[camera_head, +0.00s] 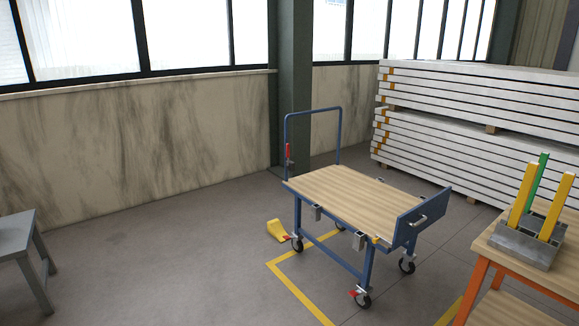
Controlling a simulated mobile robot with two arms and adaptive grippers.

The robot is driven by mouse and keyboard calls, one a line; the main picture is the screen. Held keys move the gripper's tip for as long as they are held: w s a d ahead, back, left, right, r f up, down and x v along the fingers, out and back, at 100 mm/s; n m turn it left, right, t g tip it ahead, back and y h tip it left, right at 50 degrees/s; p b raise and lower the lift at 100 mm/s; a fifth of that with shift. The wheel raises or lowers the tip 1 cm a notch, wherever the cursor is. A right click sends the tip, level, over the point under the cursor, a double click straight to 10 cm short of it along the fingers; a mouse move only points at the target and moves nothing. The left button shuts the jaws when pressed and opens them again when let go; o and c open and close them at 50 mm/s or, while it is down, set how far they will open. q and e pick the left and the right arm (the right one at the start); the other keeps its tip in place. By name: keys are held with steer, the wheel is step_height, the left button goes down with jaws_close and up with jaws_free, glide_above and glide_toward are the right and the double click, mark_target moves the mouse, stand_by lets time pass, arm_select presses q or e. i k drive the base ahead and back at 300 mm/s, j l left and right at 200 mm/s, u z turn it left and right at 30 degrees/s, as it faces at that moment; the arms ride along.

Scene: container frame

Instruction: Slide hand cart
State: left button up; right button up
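The hand cart (345,197) stands on the grey floor in the middle right of the head view. It has a flat wooden top, a blue frame, and several black-rimmed caster wheels with red parts. A tall blue push handle rises at its far left end, with a red piece on its left post. A blue end panel (422,216) with a small metal grip is at its near right end. Neither of my grippers is in view.
A yellow wedge (277,230) lies by the cart's left wheel. Yellow lines (298,289) mark the floor. An orange-legged wooden table (514,266) stands at right, a grey stool (19,249) at left. Stacked white panels (473,137) are behind. Floor between stool and cart is open.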

mark_target(367, 206)
steer(key=i+l, duration=0.1)
steer(key=i, duration=2.25)
steer(key=j+u, duration=0.05)
steer(key=j, duration=0.05)
